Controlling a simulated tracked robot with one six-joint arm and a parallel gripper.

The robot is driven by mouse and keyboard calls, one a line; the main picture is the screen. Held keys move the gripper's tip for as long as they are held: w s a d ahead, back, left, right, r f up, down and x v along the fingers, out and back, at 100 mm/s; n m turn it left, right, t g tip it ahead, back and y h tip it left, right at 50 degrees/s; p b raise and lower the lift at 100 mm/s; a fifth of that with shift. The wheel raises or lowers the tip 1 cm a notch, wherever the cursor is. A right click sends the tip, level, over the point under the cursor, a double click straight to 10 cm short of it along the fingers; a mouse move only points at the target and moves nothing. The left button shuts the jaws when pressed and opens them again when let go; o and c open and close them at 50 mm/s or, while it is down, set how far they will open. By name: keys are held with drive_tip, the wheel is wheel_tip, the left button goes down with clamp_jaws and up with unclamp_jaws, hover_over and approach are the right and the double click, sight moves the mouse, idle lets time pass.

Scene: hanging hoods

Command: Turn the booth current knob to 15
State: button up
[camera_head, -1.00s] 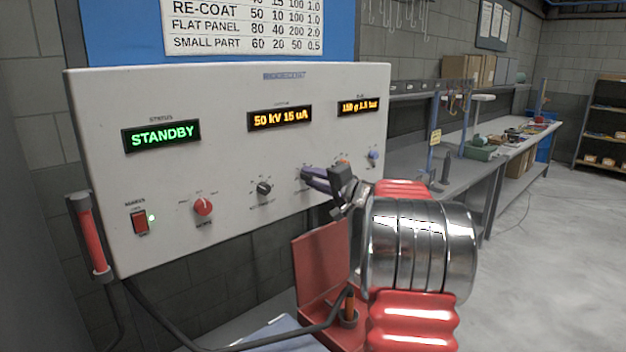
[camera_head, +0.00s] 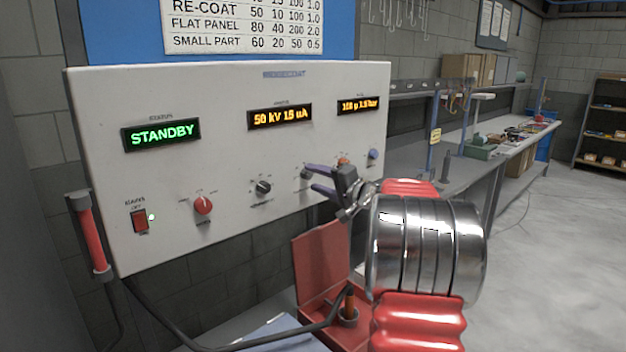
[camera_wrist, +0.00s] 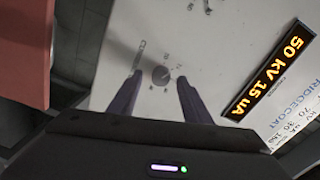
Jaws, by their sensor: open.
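A white control panel (camera_head: 230,160) holds several knobs in a row, with labels too small to read. A grey knob (camera_head: 304,174) sits right in front of my gripper (camera_head: 311,178). In the wrist view this round knob (camera_wrist: 160,75) shows between and just beyond the two purple fingertips, with a gap on each side. My gripper is open and empty. The orange display (camera_head: 280,117) above reads 50 kV 15 uA, and it also shows in the wrist view (camera_wrist: 268,70). The knob's exact pointer angle is too small to tell.
A red button (camera_head: 343,160) and a blue knob (camera_head: 373,154) sit close to the right. A red open box (camera_head: 322,265) stands below.

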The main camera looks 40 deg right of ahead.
drive_tip(key=s, duration=1.2)
drive_tip(key=shift+r, duration=0.2)
drive_tip(key=shift+w, duration=0.1)
